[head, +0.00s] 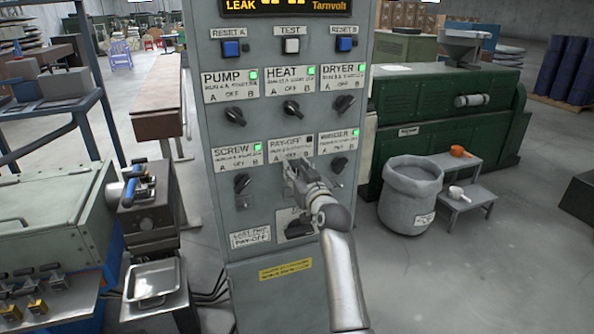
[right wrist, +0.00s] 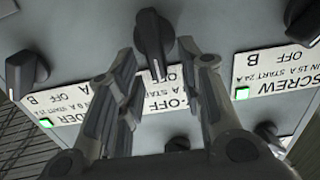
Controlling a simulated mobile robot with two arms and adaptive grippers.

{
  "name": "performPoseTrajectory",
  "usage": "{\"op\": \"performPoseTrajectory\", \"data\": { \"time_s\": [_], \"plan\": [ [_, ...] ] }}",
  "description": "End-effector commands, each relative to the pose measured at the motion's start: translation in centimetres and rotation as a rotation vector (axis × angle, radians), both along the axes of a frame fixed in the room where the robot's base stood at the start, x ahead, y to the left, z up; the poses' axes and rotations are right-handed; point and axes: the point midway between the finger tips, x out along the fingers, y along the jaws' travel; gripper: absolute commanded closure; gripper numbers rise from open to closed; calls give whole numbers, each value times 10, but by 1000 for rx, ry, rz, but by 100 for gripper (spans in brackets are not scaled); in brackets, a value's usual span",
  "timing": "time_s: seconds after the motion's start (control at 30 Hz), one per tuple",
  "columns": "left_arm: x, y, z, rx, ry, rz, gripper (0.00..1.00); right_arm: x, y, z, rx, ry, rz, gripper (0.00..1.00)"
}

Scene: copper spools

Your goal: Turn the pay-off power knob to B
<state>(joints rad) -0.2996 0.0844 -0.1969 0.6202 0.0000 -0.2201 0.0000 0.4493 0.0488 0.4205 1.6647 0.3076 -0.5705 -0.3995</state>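The grey control panel (head: 222,190) stands in the middle of the head view. Its PAY-OFF label (head: 290,145) has a dark lamp (head: 309,139). My right gripper (head: 293,170) is in front of the panel just below this label and hides the pay-off knob there. In the right wrist view, which is upside down, the black pay-off knob (right wrist: 153,38) points at the OFF mark. The two fingers of my right gripper (right wrist: 166,62) are open, one on either side of the knob's line, with visible gaps. Contact cannot be told. My left gripper is not in view.
The screw knob (head: 241,183) and the winder knob (head: 339,165) flank the pay-off place, with green lamps lit. A larger dark switch (head: 299,228) sits below, partly behind my arm. A grey bin (head: 408,195) and a step stool (head: 460,190) stand to the right.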

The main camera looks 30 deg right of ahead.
Motion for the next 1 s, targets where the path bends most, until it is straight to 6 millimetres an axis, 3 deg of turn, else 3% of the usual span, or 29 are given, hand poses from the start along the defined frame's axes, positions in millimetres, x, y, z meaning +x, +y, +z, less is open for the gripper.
{"op": "performPoseTrajectory", "data": {
  "time_s": [0.13, 0.4, 0.73, 1.0],
  "plan": [
    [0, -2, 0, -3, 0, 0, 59, 0, 0, 0, 0, 0, 0, 65],
    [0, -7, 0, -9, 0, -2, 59, 0, 0, 0, 0, 0, 0, 100],
    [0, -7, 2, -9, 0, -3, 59, -1, -1, 1, 21, -5, 0, 100],
    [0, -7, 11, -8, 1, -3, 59, -2, -4, 1, 157, -38, -1, 100]
  ]
}}
